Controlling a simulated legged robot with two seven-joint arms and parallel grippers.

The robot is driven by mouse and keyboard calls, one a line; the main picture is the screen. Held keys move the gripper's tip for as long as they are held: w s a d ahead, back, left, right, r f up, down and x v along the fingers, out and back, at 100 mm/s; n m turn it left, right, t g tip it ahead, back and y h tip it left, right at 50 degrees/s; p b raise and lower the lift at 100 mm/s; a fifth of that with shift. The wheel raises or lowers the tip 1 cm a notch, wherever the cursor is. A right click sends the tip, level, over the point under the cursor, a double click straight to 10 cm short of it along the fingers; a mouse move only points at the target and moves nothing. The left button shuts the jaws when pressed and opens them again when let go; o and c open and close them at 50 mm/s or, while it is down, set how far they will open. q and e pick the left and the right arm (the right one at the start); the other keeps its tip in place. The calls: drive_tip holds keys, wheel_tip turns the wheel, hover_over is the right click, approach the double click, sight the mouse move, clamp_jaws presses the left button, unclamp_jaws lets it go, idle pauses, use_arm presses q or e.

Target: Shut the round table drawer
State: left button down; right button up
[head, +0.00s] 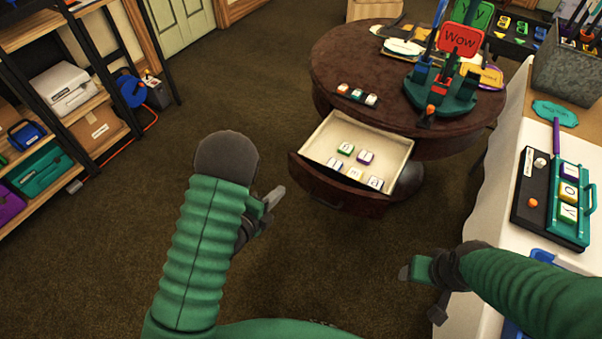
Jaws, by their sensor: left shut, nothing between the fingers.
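The round table (345,62) is dark brown and stands at the upper right of the head view. Its drawer (392,152) is pulled out toward me, with a pale inside and a dark curved front. Several letter blocks lie in the drawer. My left gripper (275,196) is shut and empty, left of the drawer front and apart from it.
Several small blocks (357,94) and a teal sign stand (440,100) with signs sit on the round table. A white-covered table (490,190) with a block case (578,205) borders the right. Shelves (75,110) stand at the left. The brown carpet (130,215) between is clear.

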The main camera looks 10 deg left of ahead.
use_arm(q)
approach(304, 164)
drive_tip(key=b+x, duration=0.2)
drive_tip(key=x, duration=0.4)
drive_tip(key=shift+d+f, duration=0.15)
drive_tip(key=shift+d, duration=0.1)
drive_tip(key=shift+w, duration=0.2)
drive_tip(key=shift+a, duration=0.25)
use_arm(e)
drive_tip(key=shift+w+a+f, duration=0.1)
drive_tip(key=shift+a+f, duration=0.45)
drive_tip(key=shift+f, duration=0.35)
